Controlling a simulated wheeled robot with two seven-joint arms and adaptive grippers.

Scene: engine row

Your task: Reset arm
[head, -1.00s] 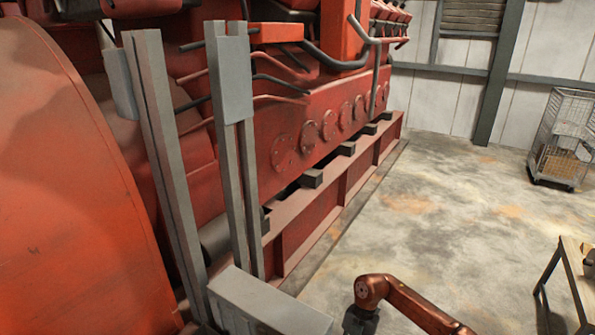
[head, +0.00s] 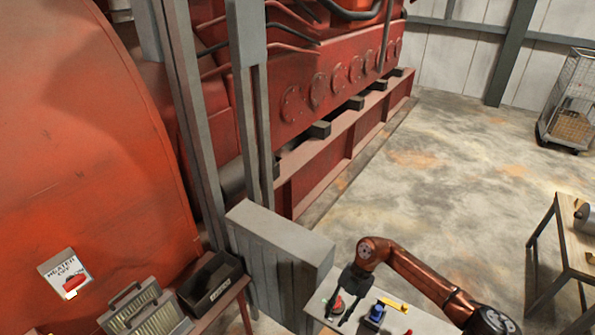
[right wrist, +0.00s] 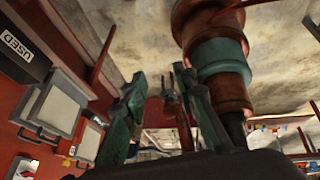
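The task line names only my arm. In the head view my right arm, copper coloured, comes in from the lower right and bends down at the wrist. My right gripper (head: 348,295) is dark and small there, over or beside the grey bench top; I cannot tell its height. In the right wrist view the right gripper (right wrist: 163,90) shows two greenish fingers standing apart, with nothing clearly held between them. My left gripper is not in view.
A grey bench top (head: 420,322) holds a red-topped item (head: 337,304) and a blue item (head: 376,314). A black bin (head: 212,284) and a ribbed tray (head: 145,310) stand lower left. A grey cabinet (head: 280,235) is near the engine (head: 320,90). A wire cart (head: 570,105) stands right; open floor lies between.

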